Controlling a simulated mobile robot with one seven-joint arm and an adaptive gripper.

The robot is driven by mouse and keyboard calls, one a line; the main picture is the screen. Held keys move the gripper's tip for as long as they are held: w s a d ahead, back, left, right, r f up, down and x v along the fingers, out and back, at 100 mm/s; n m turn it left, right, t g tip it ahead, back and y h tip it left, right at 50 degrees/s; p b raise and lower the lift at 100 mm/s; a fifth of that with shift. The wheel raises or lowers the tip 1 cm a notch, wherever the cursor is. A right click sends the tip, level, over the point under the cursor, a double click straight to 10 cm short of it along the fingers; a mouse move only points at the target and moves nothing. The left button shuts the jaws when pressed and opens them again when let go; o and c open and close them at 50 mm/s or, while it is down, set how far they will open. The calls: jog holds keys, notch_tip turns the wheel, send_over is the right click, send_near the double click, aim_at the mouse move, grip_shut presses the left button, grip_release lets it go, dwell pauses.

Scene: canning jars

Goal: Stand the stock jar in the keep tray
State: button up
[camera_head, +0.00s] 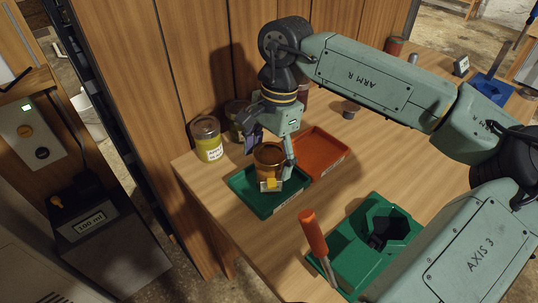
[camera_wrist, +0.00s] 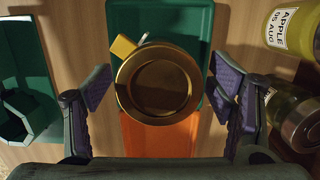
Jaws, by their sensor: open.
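The stock jar (camera_head: 268,156) is brown with a gold rim and a yellow tag on its side. It appears upright in the green tray (camera_head: 237,183); its base is partly hidden. An orange-red tray (camera_head: 328,148) adjoins the green one; I cannot read either tray's label. The green tray (camera_wrist: 185,18) is behind the jar there, and the orange tray (camera_wrist: 160,138) below.
A green holder (camera_head: 350,243) and an orange-handled tool (camera_head: 314,236) are at the front. The table's left edge is near the green tray.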

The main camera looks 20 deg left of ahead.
notch_tip(320, 180, up, 12)
jog(key=w+d+b, duration=0.1)
jog(key=b, duration=0.1)
jog(key=shift+w, duration=0.25)
